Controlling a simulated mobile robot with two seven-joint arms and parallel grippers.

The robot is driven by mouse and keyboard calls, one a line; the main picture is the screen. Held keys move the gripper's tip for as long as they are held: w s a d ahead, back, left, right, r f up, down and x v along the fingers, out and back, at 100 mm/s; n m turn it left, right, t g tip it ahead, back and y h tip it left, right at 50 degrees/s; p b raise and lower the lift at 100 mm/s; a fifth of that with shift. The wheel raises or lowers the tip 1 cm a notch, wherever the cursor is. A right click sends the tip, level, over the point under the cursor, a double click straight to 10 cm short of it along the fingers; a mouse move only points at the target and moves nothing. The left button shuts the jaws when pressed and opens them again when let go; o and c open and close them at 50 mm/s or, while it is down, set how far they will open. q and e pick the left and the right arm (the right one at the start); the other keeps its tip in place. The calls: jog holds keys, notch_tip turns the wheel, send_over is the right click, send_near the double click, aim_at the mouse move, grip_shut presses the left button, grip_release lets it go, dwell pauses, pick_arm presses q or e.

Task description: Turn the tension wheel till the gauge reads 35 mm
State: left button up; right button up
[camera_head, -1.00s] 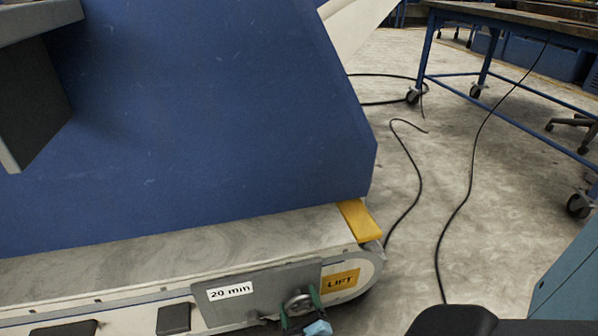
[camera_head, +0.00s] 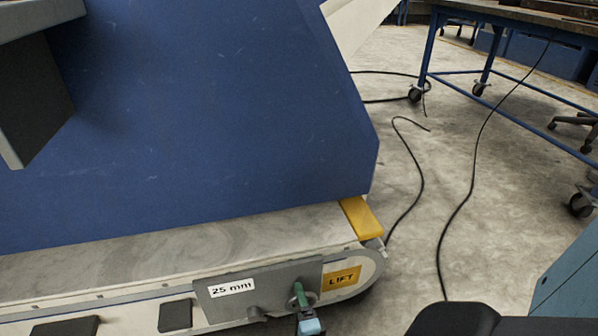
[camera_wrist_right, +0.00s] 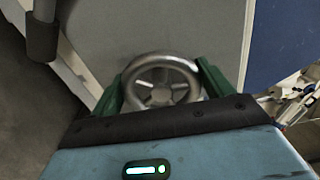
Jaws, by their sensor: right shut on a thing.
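The tension wheel (camera_wrist_right: 160,60) is a grey spoked metal wheel. It stands out from the grey panel (camera_head: 280,277) on the side of the conveyor. The gauge label (camera_head: 231,288) on this panel reads 25 mm. My right gripper (camera_head: 303,297) has green fingers and is shut on the wheel, which it mostly hides in the head view. In the right wrist view my gripper (camera_wrist_right: 161,84) has one finger on each side of the rim. My left gripper is not in view.
A yellow LIFT label (camera_head: 341,278) is right of the wheel. A yellow block (camera_head: 361,218) sits at the belt's end. A large blue housing (camera_head: 200,130) stands above the belt. Black cables (camera_head: 466,190) lie on the floor, and a wheeled bench (camera_head: 510,25) stands behind.

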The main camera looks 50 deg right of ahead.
jog(key=n, duration=0.6)
jog(key=shift+f, duration=0.25)
jog(key=n, duration=0.6)
jog(key=shift+s+d+f, duration=0.15)
jog(key=shift+n, duration=0.4)
jog(key=o, duration=0.9)
jog(key=shift+o, duration=0.2)
jog(key=shift+s, duration=0.1)
